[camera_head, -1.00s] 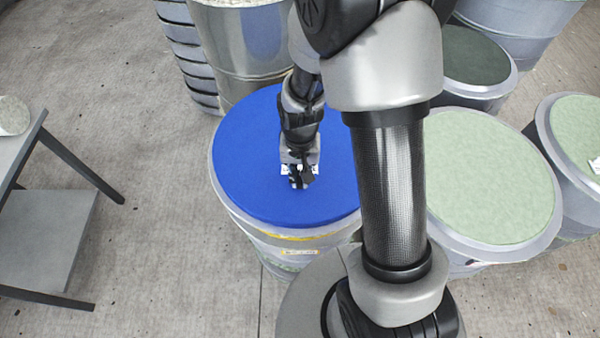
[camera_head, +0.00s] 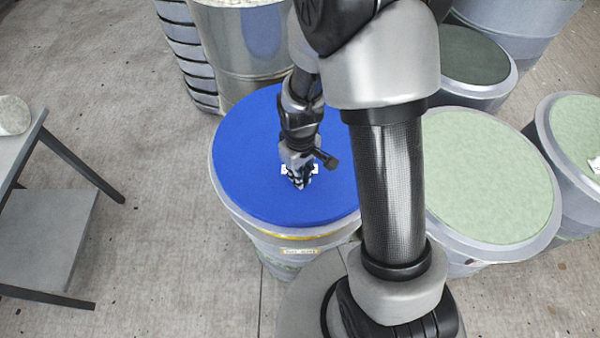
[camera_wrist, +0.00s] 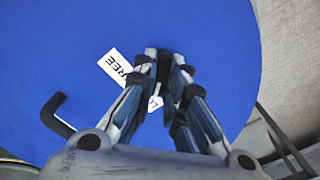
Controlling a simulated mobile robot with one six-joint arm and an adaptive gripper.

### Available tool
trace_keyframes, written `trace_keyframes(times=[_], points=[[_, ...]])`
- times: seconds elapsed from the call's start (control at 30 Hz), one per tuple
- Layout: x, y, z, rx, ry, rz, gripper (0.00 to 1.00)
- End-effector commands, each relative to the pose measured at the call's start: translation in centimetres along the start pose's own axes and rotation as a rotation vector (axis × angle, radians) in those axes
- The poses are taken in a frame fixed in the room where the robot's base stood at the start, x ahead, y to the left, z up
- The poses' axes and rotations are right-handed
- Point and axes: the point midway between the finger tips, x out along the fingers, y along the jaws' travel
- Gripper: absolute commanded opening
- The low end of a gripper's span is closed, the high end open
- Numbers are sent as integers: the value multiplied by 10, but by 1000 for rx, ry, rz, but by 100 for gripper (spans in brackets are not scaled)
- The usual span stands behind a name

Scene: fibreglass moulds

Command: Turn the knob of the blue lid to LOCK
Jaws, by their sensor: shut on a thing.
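The blue lid (camera_head: 255,150) lies flat on a grey drum in the head view and fills much of the wrist view (camera_wrist: 60,50). My gripper (camera_head: 300,184) points down at the middle of the lid. A white label reading FREE (camera_wrist: 113,64) lies just left of the fingertips. Part of another white label (camera_wrist: 154,103) shows between the fingers, its word mostly hidden. The knob's pointing direction cannot be told.
Pale green-topped drums (camera_head: 490,180) stand at right, with a dark-topped drum (camera_head: 470,55) behind. A shiny metal drum (camera_head: 245,45) is just behind the blue lid. A grey table (camera_head: 50,230) stands at left, with clear floor between it and the lid's drum.

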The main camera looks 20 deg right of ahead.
Motion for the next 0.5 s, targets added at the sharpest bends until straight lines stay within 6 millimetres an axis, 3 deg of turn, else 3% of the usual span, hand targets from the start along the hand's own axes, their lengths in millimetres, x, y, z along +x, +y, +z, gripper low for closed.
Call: trace_keyframes(times=[0.5], points=[[0, 0, -1, -40, 2, 1, 0]])
